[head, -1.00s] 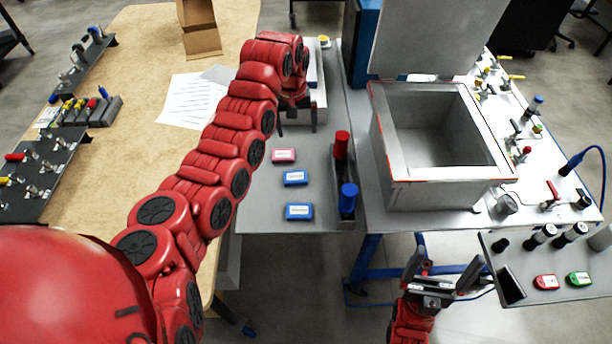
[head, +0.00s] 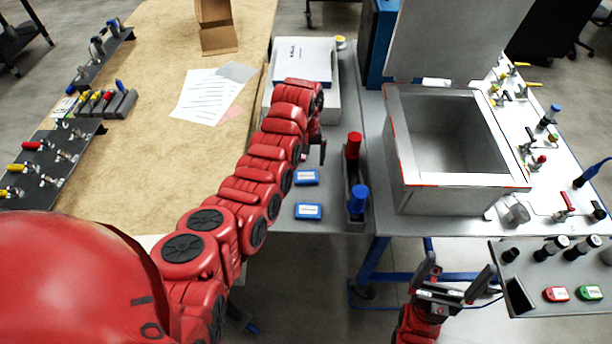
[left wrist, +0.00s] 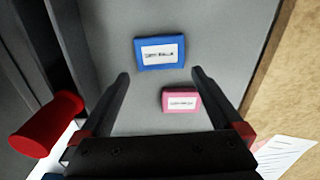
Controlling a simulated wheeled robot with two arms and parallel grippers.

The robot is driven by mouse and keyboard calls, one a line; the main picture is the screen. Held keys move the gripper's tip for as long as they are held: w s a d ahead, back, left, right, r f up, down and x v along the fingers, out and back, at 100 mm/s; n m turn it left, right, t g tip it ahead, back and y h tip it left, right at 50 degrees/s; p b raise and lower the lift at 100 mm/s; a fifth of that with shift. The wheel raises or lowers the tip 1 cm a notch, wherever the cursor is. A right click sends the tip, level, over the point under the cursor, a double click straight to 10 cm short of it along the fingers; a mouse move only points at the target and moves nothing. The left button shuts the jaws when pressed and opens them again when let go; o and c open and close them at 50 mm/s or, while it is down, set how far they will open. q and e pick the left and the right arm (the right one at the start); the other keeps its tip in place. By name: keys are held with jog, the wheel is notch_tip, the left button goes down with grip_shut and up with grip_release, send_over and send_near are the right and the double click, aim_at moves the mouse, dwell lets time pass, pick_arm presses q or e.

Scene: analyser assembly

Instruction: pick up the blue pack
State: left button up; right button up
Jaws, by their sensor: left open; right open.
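Two blue packs with white labels lie on the grey table in the head view, a far one (head: 307,177) and a near one (head: 308,211). One blue pack (left wrist: 162,54) shows in the left wrist view, just beyond my fingertips. A pink pack (left wrist: 181,100) lies between the fingers there, closer to the right-hand one; in the head view my arm mostly hides it. My left gripper (head: 312,153) is open and empty, above the table at the far side of the blue packs. My right gripper (head: 457,274) is open and empty, low in front of the table.
A holder with a red-capped tube (head: 353,145) and a blue-capped tube (head: 358,198) stands right of the packs. The red cap also shows in the left wrist view (left wrist: 40,125). A grey open box (head: 450,140) is further right. A white device (head: 300,62) stands behind.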

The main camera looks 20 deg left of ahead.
aim_at(306, 173)
pick_arm(q)
notch_tip(306, 173, down, 3)
jog(key=shift+s+f+p, duration=0.1)
jog(key=shift+s+p, duration=0.05)
jog(key=shift+p, duration=0.55)
jog(key=shift+f, duration=0.8)
jog(key=shift+c, duration=0.2)
jog(key=c, duration=1)
